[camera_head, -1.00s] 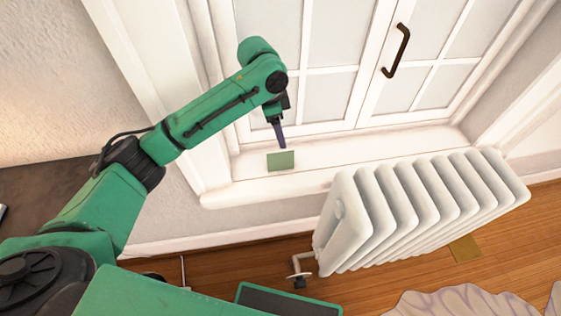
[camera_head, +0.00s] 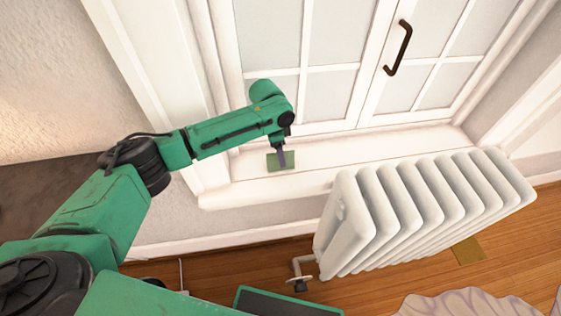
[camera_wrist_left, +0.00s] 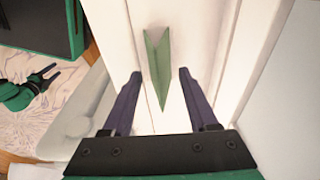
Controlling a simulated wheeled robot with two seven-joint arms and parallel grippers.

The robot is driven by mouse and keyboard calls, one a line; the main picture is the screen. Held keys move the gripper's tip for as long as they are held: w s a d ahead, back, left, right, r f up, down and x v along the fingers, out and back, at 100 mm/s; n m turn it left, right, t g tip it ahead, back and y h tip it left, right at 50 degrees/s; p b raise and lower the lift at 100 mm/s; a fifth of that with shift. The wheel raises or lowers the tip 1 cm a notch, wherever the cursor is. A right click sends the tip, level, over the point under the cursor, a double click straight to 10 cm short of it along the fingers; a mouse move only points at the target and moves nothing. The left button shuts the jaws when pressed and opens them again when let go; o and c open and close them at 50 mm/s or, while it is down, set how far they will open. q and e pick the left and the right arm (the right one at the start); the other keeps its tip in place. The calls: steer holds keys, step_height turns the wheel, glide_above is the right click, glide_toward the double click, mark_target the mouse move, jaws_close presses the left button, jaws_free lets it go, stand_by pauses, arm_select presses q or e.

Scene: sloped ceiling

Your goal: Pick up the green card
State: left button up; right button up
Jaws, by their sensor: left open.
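The green card (camera_head: 274,162) lies on the white window sill in the head view. In the left wrist view the card (camera_wrist_left: 158,62) looks folded, with a crease along its middle, and its near pointed end reaches between the fingertips. My left gripper (camera_head: 281,160) is over the card in the head view and covers part of it. In the left wrist view the gripper (camera_wrist_left: 160,76) is open, with one dark finger on each side of the card and gaps between.
A white radiator (camera_head: 420,210) stands in front of the sill to the right. The window (camera_head: 340,70) with a dark handle (camera_head: 398,48) rises behind the sill. The sill (camera_head: 375,150) is bare to the right of the card.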

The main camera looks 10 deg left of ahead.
arm_select(q)
steer(key=shift+f+p, duration=0.15)
steer(key=shift+p, duration=0.15)
stand_by(0.5)
steer(key=shift+c, duration=0.3)
jaws_close()
